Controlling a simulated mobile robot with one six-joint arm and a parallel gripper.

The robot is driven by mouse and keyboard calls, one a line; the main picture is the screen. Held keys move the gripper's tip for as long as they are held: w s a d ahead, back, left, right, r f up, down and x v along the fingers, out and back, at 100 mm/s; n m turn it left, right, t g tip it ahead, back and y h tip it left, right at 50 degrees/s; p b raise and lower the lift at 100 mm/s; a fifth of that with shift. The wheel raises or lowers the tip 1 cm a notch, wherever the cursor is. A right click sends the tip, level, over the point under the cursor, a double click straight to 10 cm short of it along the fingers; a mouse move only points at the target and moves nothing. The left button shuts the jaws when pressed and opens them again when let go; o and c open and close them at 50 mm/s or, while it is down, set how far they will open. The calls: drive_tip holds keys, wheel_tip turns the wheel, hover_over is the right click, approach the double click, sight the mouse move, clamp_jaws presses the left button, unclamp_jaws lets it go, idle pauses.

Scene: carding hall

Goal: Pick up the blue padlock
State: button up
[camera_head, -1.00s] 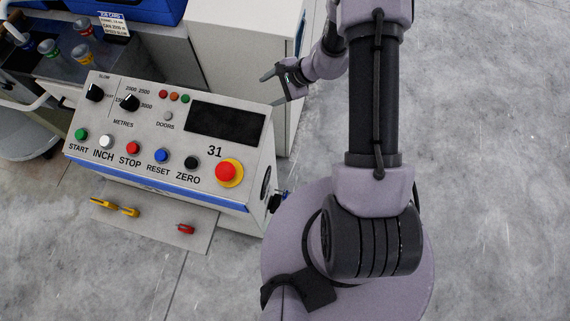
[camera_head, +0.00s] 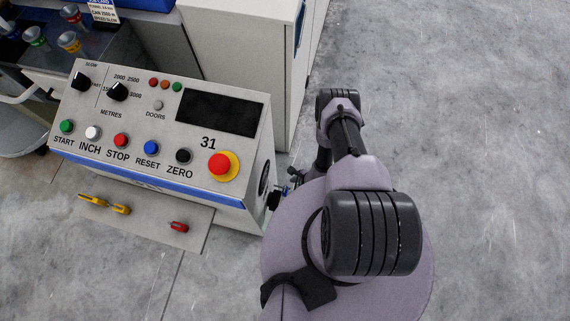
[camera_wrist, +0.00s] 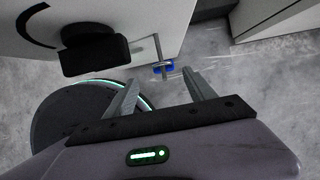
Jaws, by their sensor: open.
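The blue padlock (camera_wrist: 158,70) shows in the wrist view just beyond my fingertips, near the lower edge of the white cabinet side. A thin grey bar or shackle runs up from it, and part of it is hidden by this bar. In the head view a small blue patch (camera_head: 284,190) beside the black switch handle appears to be the same padlock. My gripper (camera_wrist: 162,78) is open and empty, with its fingers on either side of the line to the padlock and apart from it. In the head view my gripper is mostly hidden behind my arm.
The control console (camera_head: 150,125) with its buttons and red stop knob stands left of my arm. A black handle (camera_wrist: 95,50) juts from its side, close to my left finger. A shelf below holds yellow and red items (camera_head: 179,226). The floor at right is clear.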

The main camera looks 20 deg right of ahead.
drive_tip(key=b+x, duration=0.2)
drive_tip(key=x, duration=0.2)
drive_tip(key=b+x, duration=0.3)
drive_tip(key=x, duration=0.1)
drive_tip(key=shift+w+d+f, duration=0.15)
drive_tip(key=shift+w+d, duration=0.05)
drive_tip(key=shift+r, duration=0.2)
clamp_jaws()
